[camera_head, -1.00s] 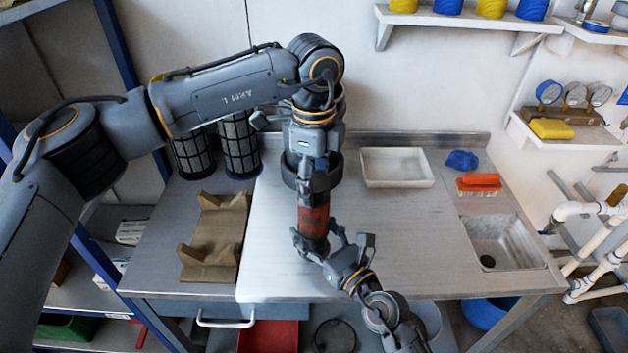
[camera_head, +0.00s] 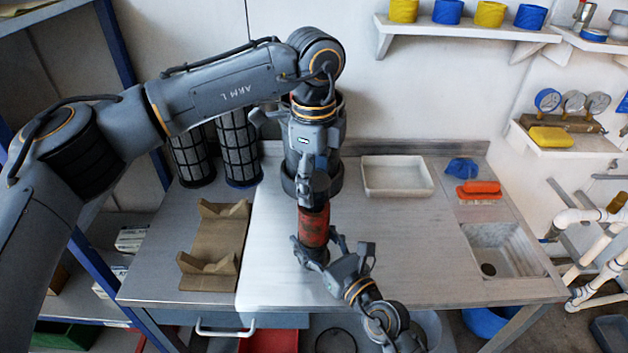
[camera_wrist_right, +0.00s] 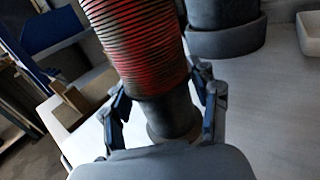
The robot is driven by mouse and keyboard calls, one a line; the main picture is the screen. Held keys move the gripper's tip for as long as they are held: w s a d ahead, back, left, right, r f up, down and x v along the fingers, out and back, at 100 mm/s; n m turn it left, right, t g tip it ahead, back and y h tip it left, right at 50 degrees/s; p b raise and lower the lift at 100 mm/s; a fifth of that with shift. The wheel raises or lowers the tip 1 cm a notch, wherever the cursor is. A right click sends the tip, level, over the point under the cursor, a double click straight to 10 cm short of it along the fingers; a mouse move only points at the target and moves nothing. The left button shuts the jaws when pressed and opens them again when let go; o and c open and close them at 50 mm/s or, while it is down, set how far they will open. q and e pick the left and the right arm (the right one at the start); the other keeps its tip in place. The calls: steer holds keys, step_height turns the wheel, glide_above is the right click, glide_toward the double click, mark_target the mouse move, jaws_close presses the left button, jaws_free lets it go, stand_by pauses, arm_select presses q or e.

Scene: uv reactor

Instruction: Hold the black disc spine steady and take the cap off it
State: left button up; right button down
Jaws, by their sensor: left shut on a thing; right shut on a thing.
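The disc spine (camera_head: 314,226) is a ribbed stack, red and dark rather than plain black, held upright above the front of the bench. It also shows large in the right wrist view (camera_wrist_right: 140,45). My left gripper (camera_head: 313,197) is shut on its upper end from above; that grip is partly hidden by the wrist. My right gripper (camera_head: 318,248) is shut around the lower end from the front. There the right wrist view shows a smooth dark end piece, the cap (camera_wrist_right: 168,115), between the fingers, against the ribbed part. No gap between them is visible.
A brown cradle (camera_head: 215,243) lies on the bench at left, with dark mesh cylinders (camera_head: 238,150) behind it. A dark round vessel (camera_head: 333,175) stands behind my left gripper. A white tray (camera_head: 398,190), red brush (camera_head: 478,190) and sink (camera_head: 500,250) are at right. The bench between is clear.

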arm_select(q)
steer(key=shift+r, duration=2)
arm_select(e)
steer(key=shift+c, duration=1.4)
jaws_free()
steer(key=shift+s, duration=0.1)
